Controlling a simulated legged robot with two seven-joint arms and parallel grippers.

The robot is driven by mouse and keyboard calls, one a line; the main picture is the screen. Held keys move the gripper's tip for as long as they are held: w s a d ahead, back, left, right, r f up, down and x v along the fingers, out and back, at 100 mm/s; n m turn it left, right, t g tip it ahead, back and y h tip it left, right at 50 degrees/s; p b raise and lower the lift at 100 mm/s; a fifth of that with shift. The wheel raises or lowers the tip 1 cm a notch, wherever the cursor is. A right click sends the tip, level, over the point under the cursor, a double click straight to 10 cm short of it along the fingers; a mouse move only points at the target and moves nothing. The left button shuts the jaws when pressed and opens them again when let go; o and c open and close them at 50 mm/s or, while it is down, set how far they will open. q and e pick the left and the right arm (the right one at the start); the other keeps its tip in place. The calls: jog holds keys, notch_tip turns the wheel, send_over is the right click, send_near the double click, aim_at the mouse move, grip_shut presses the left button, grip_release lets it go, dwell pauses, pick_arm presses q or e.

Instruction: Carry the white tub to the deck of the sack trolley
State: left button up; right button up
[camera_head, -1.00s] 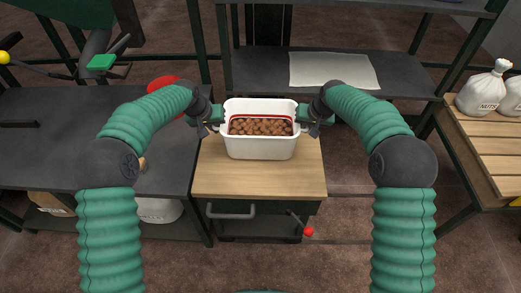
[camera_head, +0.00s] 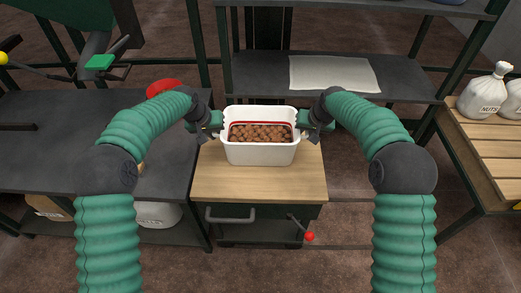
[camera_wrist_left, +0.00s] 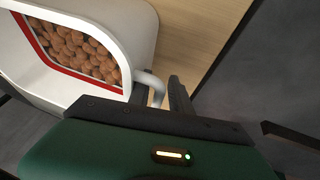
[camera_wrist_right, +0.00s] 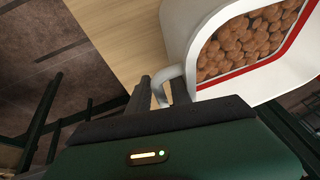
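The white tub (camera_head: 261,154) is full of brown nuts and has a red band inside its rim. It is upright over the wooden top of a cabinet; I cannot tell if it touches it. My left gripper (camera_head: 217,128) is at the tub's left end, its fingers on either side of the looped handle (camera_wrist_left: 154,87). My right gripper (camera_head: 307,127) is at the right end, its fingers around the other handle (camera_wrist_right: 165,86). Both appear shut on the handles. The slatted wooden deck (camera_head: 487,147) at the right carries white sacks (camera_head: 484,93).
The wooden cabinet top (camera_head: 258,187) is clear in front of the tub. A lever with a red knob (camera_head: 310,236) juts from the cabinet's front. A dark bench (camera_head: 60,150) stands left. A dark shelf with a pale sheet (camera_head: 333,73) is behind. A floor gap separates cabinet and slatted deck.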

jog(key=shift+a, duration=0.15)
jog(key=shift+r, duration=0.15)
pick_arm(q)
jog(key=v, duration=0.7)
jog(key=shift+r, duration=0.3)
pick_arm(e)
jog(key=v, duration=1.1)
jog(key=shift+s+r, duration=0.2)
